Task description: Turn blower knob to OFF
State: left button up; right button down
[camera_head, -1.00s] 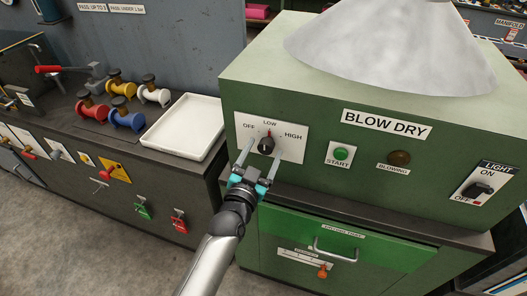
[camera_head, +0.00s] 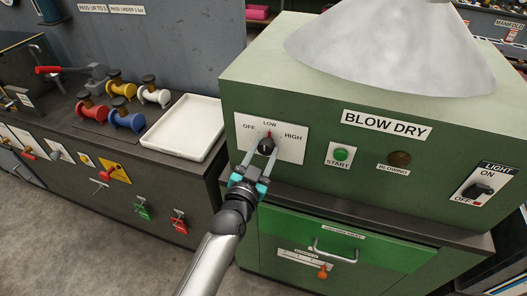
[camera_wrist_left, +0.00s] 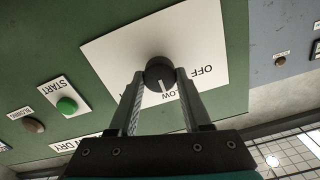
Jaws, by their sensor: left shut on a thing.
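The blower knob (camera_head: 267,145) is a small dark knob on a white plate (camera_head: 292,145) marked OFF, LOW and HIGH, on the front of the green blow dry cabinet. Its pointer mark is at LOW. My left gripper (camera_head: 263,150) has its two fingers on either side of the knob and is shut on it. In the left wrist view the knob (camera_wrist_left: 159,72) sits between the fingertips, with its white line toward the LOW label. My right gripper is not in view.
On the same cabinet are a green START button (camera_head: 341,154), a BLOWING lamp (camera_head: 399,158) and a LIGHT switch (camera_head: 479,189). A drawer handle (camera_head: 335,252) sticks out below.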

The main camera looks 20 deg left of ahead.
pick_arm(q)
grip_shut()
jog(key=shift+n, duration=0.4)
jog(key=shift+n+p, duration=0.65)
jog(key=shift+n, duration=0.25)
jog(key=n, duration=0.2)
jog(key=shift+n+p, duration=0.4)
jog(key=n, duration=0.3)
jog(key=shift+a+n+p, duration=0.1)
jog(key=shift+n+p, duration=0.25)
jog(key=shift+n, duration=1.35)
